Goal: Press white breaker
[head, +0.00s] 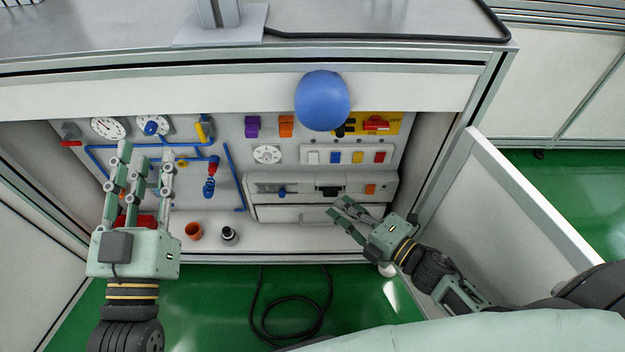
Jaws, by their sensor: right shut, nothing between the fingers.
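The white breaker (313,157) is the leftmost switch in a row on a pale strip of the back panel, beside a blue, a yellow and a red one. My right gripper (342,213) is shut and empty, lower in the picture than the breaker and apart from it, in front of the grey drawer unit. My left gripper (143,168) is open, fingers pointing up the picture, in front of the left part of the panel. It partly hides the pipes and a red object behind it.
A blue ball (322,100) shows above the breaker strip. A yellow plate with a red rotary switch (376,124) is above the strip at right. An open door (525,195) bounds the right side. A black cable (290,315) lies on the green floor.

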